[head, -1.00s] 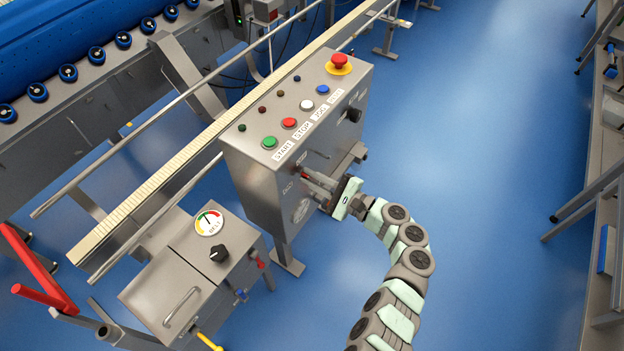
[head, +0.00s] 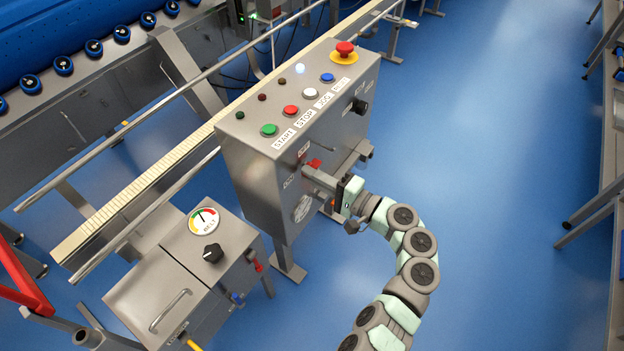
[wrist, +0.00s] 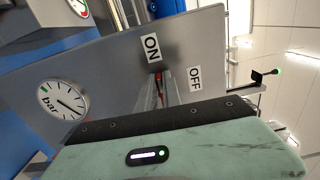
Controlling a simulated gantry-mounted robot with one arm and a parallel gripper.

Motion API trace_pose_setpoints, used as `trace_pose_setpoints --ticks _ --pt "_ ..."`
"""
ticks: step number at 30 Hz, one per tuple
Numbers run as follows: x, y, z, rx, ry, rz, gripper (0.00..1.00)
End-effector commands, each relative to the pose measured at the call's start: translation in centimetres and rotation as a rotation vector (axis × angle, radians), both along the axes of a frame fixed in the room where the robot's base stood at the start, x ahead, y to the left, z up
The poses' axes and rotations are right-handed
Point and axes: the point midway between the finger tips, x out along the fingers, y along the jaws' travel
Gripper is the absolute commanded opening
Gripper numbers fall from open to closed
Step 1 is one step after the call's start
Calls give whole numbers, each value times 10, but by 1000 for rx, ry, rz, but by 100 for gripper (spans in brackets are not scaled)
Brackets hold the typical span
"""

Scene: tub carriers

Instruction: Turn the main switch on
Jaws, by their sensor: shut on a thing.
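The main switch (head: 314,163) is a small red handle on the front face of the grey control box (head: 255,170). An ON label (wrist: 152,48) and an OFF label (wrist: 195,78) stand on either side of it in the wrist view. My gripper (head: 314,176) reaches the front face and is shut on the switch handle. In the wrist view a bit of red (wrist: 158,88) shows between my fingers. The fingers hide most of the handle, so its exact angle is hard to see. A small indicator lamp (head: 300,69) on the box top glows bluish white.
The box top carries green (head: 269,130), red, white and blue buttons and a red emergency stop (head: 345,49). A black knob (head: 360,106) sits right of the switch. A lower box with a gauge (head: 203,221) stands at left.

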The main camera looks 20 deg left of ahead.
Motion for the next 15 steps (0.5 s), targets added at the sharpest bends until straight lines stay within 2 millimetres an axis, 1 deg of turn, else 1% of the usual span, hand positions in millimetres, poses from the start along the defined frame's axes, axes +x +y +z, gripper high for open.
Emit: trace_pose_setpoints --ticks 1,15 --pt "2 -3 -7 -12 -6 -10 0" --pt "2 -3 -6 -19 -38 -8 0"
